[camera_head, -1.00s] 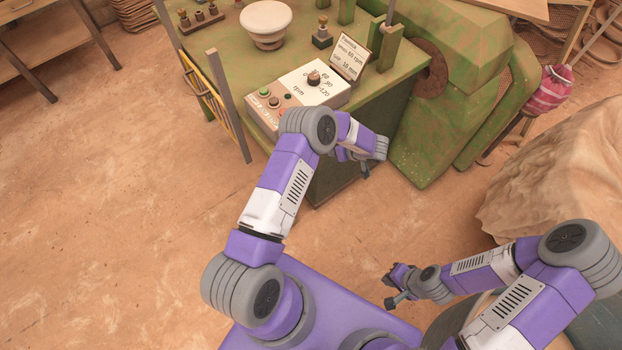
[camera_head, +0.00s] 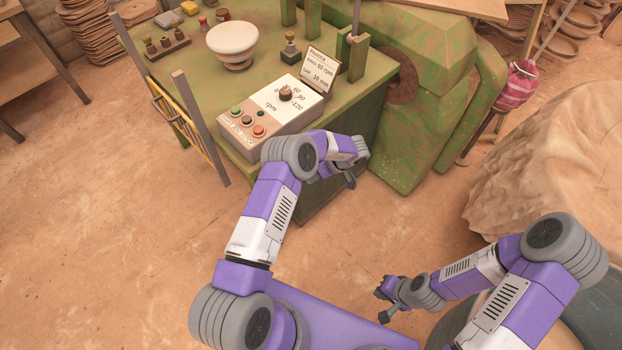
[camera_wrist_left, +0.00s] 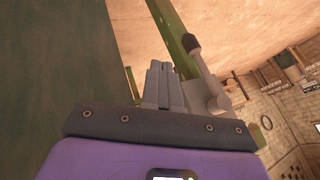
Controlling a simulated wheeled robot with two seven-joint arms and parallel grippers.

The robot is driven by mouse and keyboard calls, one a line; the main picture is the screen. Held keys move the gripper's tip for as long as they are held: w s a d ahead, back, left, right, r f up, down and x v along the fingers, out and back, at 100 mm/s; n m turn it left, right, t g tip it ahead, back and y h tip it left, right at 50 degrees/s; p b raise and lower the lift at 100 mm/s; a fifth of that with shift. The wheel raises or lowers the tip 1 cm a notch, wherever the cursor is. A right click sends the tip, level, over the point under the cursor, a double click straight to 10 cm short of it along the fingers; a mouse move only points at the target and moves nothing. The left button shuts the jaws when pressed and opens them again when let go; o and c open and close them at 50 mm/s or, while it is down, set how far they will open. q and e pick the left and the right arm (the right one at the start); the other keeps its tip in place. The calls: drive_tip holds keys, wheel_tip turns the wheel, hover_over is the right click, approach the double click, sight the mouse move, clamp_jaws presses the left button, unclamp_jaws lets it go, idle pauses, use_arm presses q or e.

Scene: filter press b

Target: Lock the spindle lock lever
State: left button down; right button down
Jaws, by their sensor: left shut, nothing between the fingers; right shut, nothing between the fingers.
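In the left wrist view, a pale grey lever with a dark knob (camera_wrist_left: 205,75), which looks like the spindle lock lever, stands just right of my left gripper (camera_wrist_left: 160,68). The gripper's grey fingers are together and empty. They point beside the lever's arm; whether they touch it I cannot tell. My right gripper (camera_head: 381,291) is shut and empty, low over the floor, away from the machine.
A control box (camera_head: 262,128) with a dial and buttons sits at the table's front edge, with a sign (camera_head: 320,72) behind it. A white bowl (camera_head: 232,40) stands further back. A yellow gate (camera_head: 185,122) is at the table's left. A covered heap (camera_head: 545,150) is at right.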

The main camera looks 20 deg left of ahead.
use_arm(q)
drive_tip(key=s+a+f+b, duration=0.1)
drive_tip(key=s+a+f, duration=0.4)
drive_tip(key=a, duration=0.1)
drive_tip(key=shift+f+b, duration=0.25)
drive_tip(key=shift+b, duration=0.1)
drive_tip(key=shift+a, duration=0.1)
